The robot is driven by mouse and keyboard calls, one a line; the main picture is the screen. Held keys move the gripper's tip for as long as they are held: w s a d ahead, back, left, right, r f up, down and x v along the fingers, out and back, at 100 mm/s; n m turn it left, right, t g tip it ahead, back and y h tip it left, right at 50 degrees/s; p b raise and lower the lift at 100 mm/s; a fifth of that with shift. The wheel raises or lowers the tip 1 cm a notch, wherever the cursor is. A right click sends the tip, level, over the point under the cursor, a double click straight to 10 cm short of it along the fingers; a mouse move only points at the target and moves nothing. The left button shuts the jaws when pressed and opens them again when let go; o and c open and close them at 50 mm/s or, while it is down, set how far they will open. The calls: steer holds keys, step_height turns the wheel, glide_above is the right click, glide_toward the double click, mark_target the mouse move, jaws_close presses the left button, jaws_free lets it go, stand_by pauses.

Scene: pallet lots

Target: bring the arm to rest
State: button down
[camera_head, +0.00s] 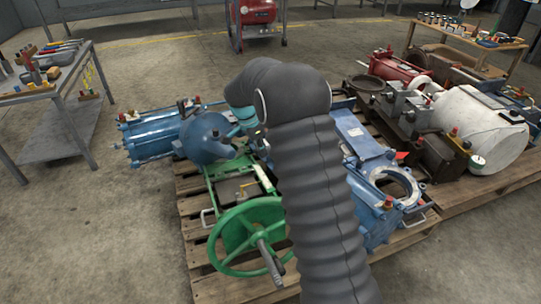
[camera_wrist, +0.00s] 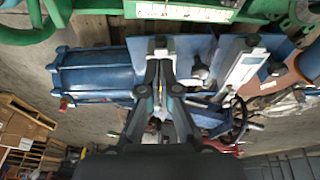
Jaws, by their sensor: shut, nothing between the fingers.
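My arm, in a ribbed grey sleeve, rises through the middle of the head view and bends left over a pallet of machine parts. My gripper (camera_wrist: 160,46) shows in the wrist view with its fingers together and nothing between them. Blue machinery lies behind the fingertips in that view; I cannot tell the gap between them. In the head view the arm hides the gripper's fingers and part of the pallet load.
A wooden pallet (camera_head: 206,287) bears a green handwheel (camera_head: 228,232) and blue machinery (camera_head: 150,138). Another pallet at right bears a white cylinder (camera_head: 470,118). A tool table (camera_head: 55,98) stands left, a workbench (camera_head: 462,42) back right. Floor is clear at front left.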

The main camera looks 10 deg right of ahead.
steer(key=s+a+r+n+y, duration=0.1)
steer(key=s+a+r+n, duration=0.2)
steer(key=s+n, duration=0.7)
steer(key=s+d+r+n+t+p, duration=0.1)
steer(key=s+r+t+p, duration=0.1)
steer(key=s+r, duration=0.4)
steer(key=s+d+r+n+t+y+p, duration=0.1)
steer(key=s+r+n+p, duration=0.1)
steer(key=s+r, duration=0.5)
steer(key=s+d+r+n+t+y+p, duration=0.1)
steer(key=s+r, duration=0.5)
steer(key=s, duration=1)
steer(key=shift+d+r+n+t+p, duration=0.35)
steer(key=shift+n+t+p, duration=0.05)
steer(key=shift+t, duration=0.4)
